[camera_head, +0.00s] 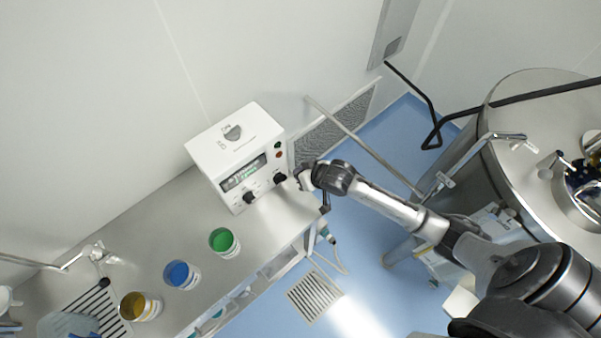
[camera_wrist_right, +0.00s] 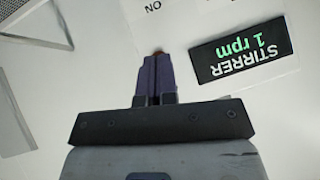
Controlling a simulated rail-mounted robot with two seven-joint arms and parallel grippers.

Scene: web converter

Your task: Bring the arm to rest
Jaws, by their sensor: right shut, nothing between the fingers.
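My right arm (camera_head: 395,208) reaches in from the lower right in the head view. Its gripper (camera_head: 300,178) is at the right side of a white control box (camera_head: 225,150), close to the box's right black knob (camera_head: 279,178). In the right wrist view the gripper's purple-grey fingers (camera_wrist_right: 157,75) are shut together with nothing between them, pointing at the white panel. A small orange-brown spot shows just beyond the fingertips; I cannot tell whether they touch it. A black display (camera_wrist_right: 245,47) beside them reads "STIRRER 1 rpm", upside down. My left gripper is not in view.
The box stands on a steel bench (camera_head: 200,208) with green (camera_head: 224,242), blue (camera_head: 181,275) and yellow (camera_head: 140,306) containers. A diagonal rail (camera_head: 362,145) runs behind my arm. A large steel vessel (camera_head: 510,150) stands at the right. Blue floor lies between bench and vessel.

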